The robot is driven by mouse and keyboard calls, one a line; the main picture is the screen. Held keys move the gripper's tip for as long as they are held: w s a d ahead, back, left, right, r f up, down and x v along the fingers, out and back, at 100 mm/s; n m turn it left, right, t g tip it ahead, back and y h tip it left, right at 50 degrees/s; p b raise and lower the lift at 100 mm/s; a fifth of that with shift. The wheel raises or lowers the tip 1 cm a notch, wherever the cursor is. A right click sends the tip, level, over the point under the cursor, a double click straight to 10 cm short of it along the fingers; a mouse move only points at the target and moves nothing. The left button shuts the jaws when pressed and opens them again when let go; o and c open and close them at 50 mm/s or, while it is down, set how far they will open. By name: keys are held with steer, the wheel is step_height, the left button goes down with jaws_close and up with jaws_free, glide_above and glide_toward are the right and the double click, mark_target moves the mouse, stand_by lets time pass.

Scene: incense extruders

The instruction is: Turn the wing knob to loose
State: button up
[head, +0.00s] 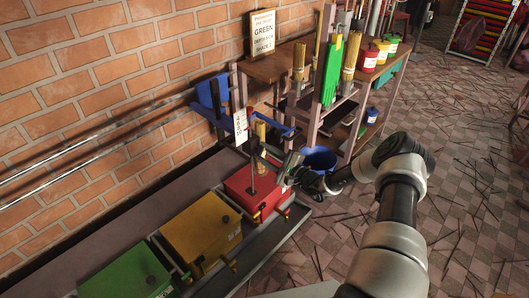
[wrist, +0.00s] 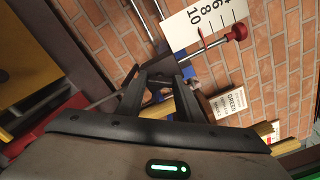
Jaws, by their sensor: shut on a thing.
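The wing knob seems to be the small dark part (wrist: 163,76) between my fingertips in the wrist view; the fingers hide most of it, so its angle cannot be told. My gripper (wrist: 158,88) is shut on it. In the head view my gripper (head: 287,167) is at the post above the red box (head: 240,186). A white scale plate (head: 240,127) stands on that post; in the wrist view the scale (wrist: 200,22) shows numbers such as 10, 8 and 6. A red ball (wrist: 237,32) on a thin rod is near the scale.
A yellow box (head: 200,228) and a green box (head: 125,272) stand in the row at lower left. A brick wall (head: 110,80) is behind. A blue bucket (head: 320,158) is just right of my gripper, and a rack with colored tubs (head: 369,60) is beyond.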

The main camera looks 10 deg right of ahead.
steer(key=n, duration=0.3)
steer(key=shift+n+p, duration=0.3)
steer(key=shift+p, duration=0.05)
steer(key=shift+f+n+p, duration=0.1)
steer(key=shift+n+p, duration=0.25)
steer(key=shift+n, duration=1.45)
steer(key=o, duration=1.1)
steer(key=shift+s+d, duration=0.1)
steer(key=p+v, duration=0.3)
steer(key=v, duration=1.4)
steer(key=shift+s, duration=0.1)
